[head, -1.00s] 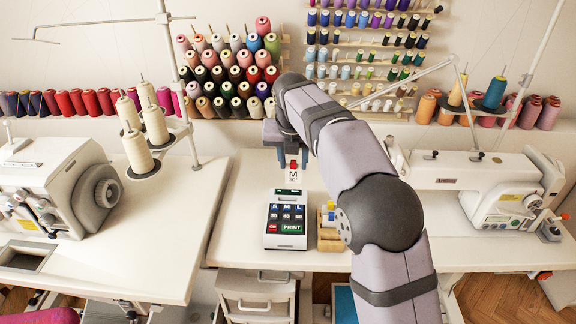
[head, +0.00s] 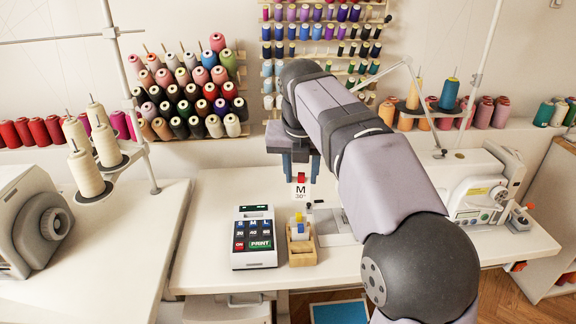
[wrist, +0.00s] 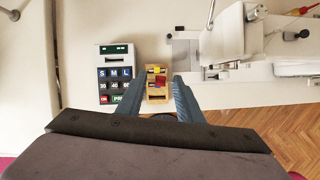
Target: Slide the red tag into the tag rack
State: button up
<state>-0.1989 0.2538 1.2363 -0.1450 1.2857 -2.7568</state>
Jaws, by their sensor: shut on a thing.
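My gripper (head: 301,174) is shut on the red tag (head: 301,179), which has a red top and a white face reading "M 30" below it. The tag hangs upright, in the air. The tag rack (head: 302,258) is a small wooden block below it in the head view, with a yellow, a blue and a white piece showing in it. In the wrist view the rack (wrist: 156,97) lies beyond and between my fingers (wrist: 157,82), and a red patch shows between them, probably the tag's top. The tag's lower end looks apart from the rack; the exact height is unclear.
A label printer (head: 254,240) with dark keys stands just left of the rack. A white sewing machine (head: 478,190) stands to the right. Thread cones (head: 92,175) on a stand are at the left. The table left of the printer is clear.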

jog(key=s+f+n, duration=0.2)
jog(key=s+f, duration=0.3)
jog(key=f, duration=0.3)
jog(key=shift+y, duration=0.4)
jog(key=shift+s+d+f, duration=0.1)
jog(key=shift+f+b, duration=1.45)
jog(key=shift+b, duration=0.45)
jog(key=shift+p, duration=0.55)
jog(key=shift+f, duration=0.35)
jog(key=shift+f+b, duration=0.3)
jog(key=shift+b, duration=0.05)
jog(key=shift+f+b, duration=0.3)
jog(key=shift+f, duration=0.4)
